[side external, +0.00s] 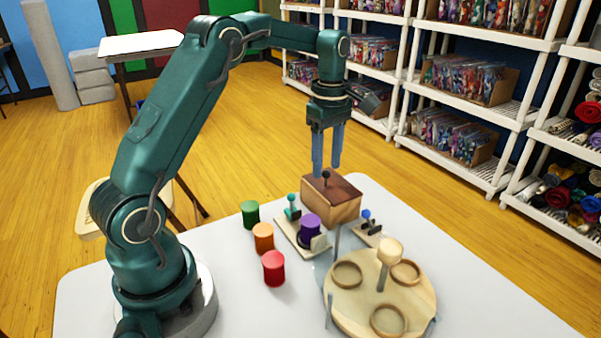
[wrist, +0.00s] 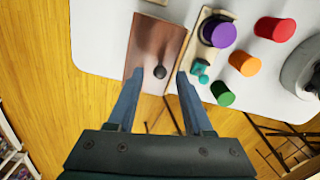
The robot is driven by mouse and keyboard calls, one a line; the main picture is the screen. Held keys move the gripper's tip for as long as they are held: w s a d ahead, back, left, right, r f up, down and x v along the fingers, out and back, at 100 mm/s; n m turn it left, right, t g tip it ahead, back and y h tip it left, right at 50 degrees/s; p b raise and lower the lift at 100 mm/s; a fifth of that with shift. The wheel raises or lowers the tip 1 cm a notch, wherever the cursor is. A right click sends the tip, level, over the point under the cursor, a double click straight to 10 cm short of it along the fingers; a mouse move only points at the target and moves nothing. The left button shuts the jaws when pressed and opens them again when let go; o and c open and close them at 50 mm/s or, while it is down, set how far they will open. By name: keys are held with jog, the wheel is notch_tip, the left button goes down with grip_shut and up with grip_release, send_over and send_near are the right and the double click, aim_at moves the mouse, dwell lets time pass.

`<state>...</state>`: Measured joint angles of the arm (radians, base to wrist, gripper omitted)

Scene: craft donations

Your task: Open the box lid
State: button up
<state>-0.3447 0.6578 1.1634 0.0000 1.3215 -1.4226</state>
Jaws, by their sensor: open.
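The wooden box (side external: 343,211) stands near the far edge of the white table. Its reddish-brown lid (side external: 341,187) lies flat on top, closed, with a dark round knob (side external: 326,176) standing up from it. My gripper (side external: 326,170) is open, fingers pointing down, just above the lid around the knob's position. In the wrist view the lid (wrist: 155,45) lies beyond the fingers, and the knob (wrist: 160,72) shows between the two fingertips of my gripper (wrist: 158,74). The fingers look clear of the knob on both sides; the exact height gap is hard to tell.
A purple cylinder (side external: 310,227) sits on a small fixture beside the box. Green (side external: 250,213), orange (side external: 263,237) and red (side external: 273,267) cylinders stand to the left. A round wooden board (side external: 407,302) with rings is in front. A blue-knobbed fixture (side external: 367,227) stands right of the box.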

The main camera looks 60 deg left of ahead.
aim_at(332, 177)
jog(key=shift+f, duration=1.4)
grip_shut()
dwell(0.4)
